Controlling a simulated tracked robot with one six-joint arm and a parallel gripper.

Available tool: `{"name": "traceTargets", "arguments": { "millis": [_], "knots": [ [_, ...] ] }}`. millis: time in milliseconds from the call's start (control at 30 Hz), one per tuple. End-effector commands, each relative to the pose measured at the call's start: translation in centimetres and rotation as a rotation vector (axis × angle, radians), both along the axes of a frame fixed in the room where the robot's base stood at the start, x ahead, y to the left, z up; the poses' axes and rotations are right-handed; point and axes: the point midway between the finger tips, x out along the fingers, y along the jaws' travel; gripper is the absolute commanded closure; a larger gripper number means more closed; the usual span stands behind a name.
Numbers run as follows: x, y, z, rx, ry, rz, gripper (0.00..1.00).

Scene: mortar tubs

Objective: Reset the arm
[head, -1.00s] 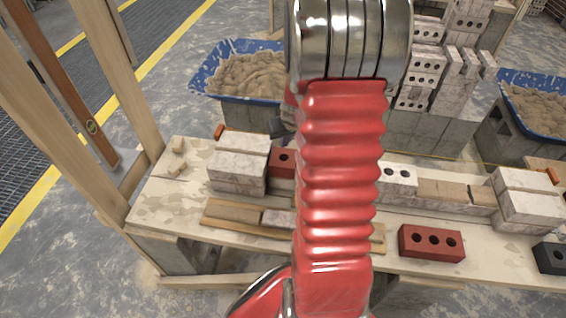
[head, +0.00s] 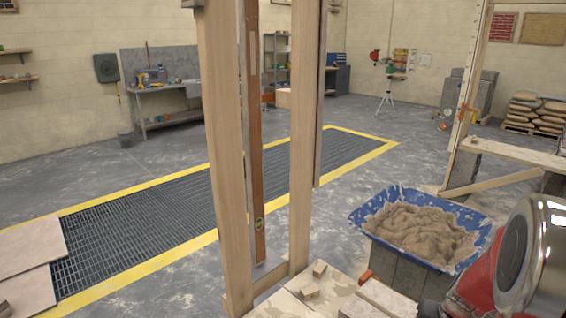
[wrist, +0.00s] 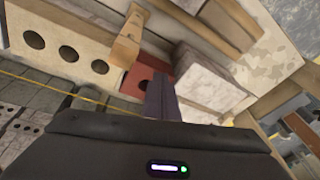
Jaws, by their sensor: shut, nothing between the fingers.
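My gripper (wrist: 160,86) shows in the wrist view as dark fingers closed together, with nothing held between them. It points at the workbench. A red brick (wrist: 137,82) lies just beyond the fingertips, and a pale brick block (wrist: 212,82) is to their right. I cannot tell whether the fingers touch either one. In the head view, only a red and silver part of my arm (head: 515,262) shows at the lower right; the gripper is out of that view.
A blue tub of mortar (head: 425,228) stands beside the bench corner (head: 325,295). Wooden posts (head: 226,150) rise at that corner. The wrist view shows a pale holed brick (wrist: 60,42) and a wooden piece (wrist: 127,38). Open floor and a yellow-edged grate (head: 150,240) lie left.

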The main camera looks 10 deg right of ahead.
Motion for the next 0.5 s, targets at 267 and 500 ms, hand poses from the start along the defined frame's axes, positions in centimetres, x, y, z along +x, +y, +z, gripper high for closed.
{"name": "traceTargets", "arguments": {
  "millis": [267,500],
  "knots": [
    [-1.9,4.6,3.5,0.037,0.044,0.009,1.0],
    [-3.6,9.4,7.5,0.033,0.065,0.051,1.0]
  ]
}}
